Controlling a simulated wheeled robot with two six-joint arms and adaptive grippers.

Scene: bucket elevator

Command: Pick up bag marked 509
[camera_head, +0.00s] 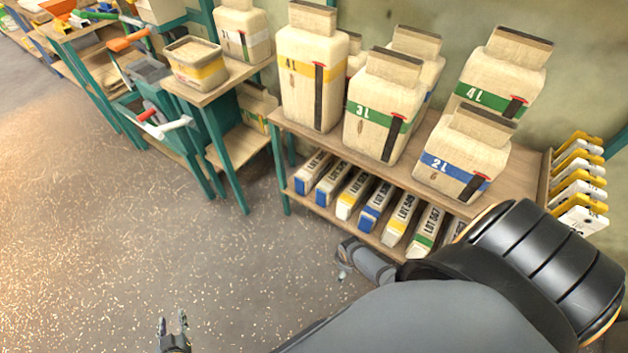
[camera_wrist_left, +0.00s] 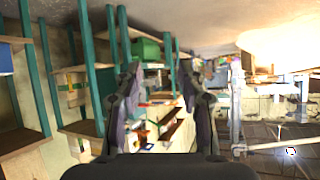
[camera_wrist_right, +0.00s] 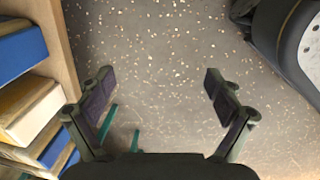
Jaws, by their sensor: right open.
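Several long bags with LOT labels lie in a row on the lower shelf, ends outward in blue, yellow or green, among them a yellow-ended one (camera_head: 353,194) and a blue-ended one (camera_head: 376,206). I cannot tell which is marked 509; most numbers are too small to read. My right gripper (camera_head: 344,262) is open and empty in front of the shelf. In the right wrist view its fingers (camera_wrist_right: 160,95) are apart over the floor, with bag ends (camera_wrist_right: 28,112) at the left. My left gripper (camera_head: 174,325) is open and empty, low over the floor; its fingers also show in the left wrist view (camera_wrist_left: 160,85).
Large jugs marked 4L, 3L and 2L (camera_head: 455,160) stand on the shelf top (camera_head: 290,124). A side table (camera_head: 212,90) with a yellow-banded tub stands left. Yellow-and-white items (camera_head: 580,190) are stacked at the right. Open floor (camera_head: 110,230) lies left.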

